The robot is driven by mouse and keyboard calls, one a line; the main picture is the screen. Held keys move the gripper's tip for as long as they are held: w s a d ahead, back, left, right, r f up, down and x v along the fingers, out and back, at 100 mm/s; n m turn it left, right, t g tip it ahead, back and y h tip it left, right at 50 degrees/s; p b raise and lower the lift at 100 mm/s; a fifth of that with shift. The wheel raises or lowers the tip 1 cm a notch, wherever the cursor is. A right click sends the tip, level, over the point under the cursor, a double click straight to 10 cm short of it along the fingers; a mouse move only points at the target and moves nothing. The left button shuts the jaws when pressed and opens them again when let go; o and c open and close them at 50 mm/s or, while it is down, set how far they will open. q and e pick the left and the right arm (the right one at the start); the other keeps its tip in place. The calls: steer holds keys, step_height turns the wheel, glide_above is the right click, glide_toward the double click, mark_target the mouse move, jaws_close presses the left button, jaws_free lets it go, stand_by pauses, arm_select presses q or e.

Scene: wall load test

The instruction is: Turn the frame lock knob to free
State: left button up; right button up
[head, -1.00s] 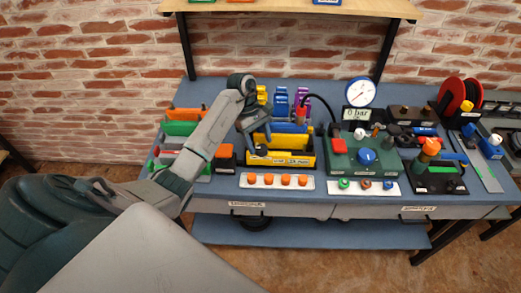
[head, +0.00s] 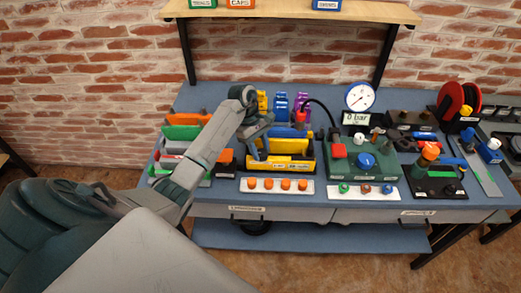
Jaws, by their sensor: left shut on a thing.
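The yellow frame (head: 296,166) stands on the blue bench, left of the green pressure unit. My left arm comes in from the left and reaches over the bench to the frame's left end. My left gripper (head: 259,152) points down at the frame's front left and is shut on the frame lock knob there. The knob is mostly hidden by the fingers, so its setting cannot be read. My right gripper is not in view.
The green unit (head: 347,168) with a blue knob (head: 366,160) stands to the right, below a round gauge (head: 360,96). A white strip with orange knobs (head: 285,184) lies in front. Coloured blocks (head: 183,133) stand at left. A shelf (head: 300,14) hangs above.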

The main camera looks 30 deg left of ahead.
arm_select(q)
steer(key=n+b, duration=0.1)
steer(key=n+t+b, duration=0.1)
steer(key=n+b, duration=0.2)
steer(key=b, duration=0.1)
steer(key=shift+s+f+n+t, duration=0.1)
steer(key=shift+f+n+t, duration=0.2)
steer(key=shift+t, duration=0.1)
steer(key=n+t+b, duration=0.1)
steer(key=n+b, duration=0.1)
steer(key=shift+s+r+n+y, duration=0.1)
steer(key=shift+n+y, duration=0.2)
steer(key=shift+n, duration=0.1)
steer(key=n+t+b, duration=0.1)
steer(key=n+b, duration=0.1)
steer(key=n, duration=0.1)
steer(key=shift+d+r+n+y+b, duration=0.1)
steer(key=shift+n+y+b, duration=0.2)
steer(key=shift+y+b, duration=0.1)
steer(key=n+t+b, duration=0.1)
steer(key=n, duration=0.1)
steer(key=shift+s+n+y, duration=0.1)
steer(key=shift+n+y, duration=0.2)
steer(key=shift+y, duration=0.1)
steer(key=n+y+b, duration=0.1)
steer(key=n, duration=0.1)
steer(key=shift+d+r+n, duration=0.1)
steer(key=shift+d+n, duration=0.05)
steer(key=shift+n, duration=0.65)
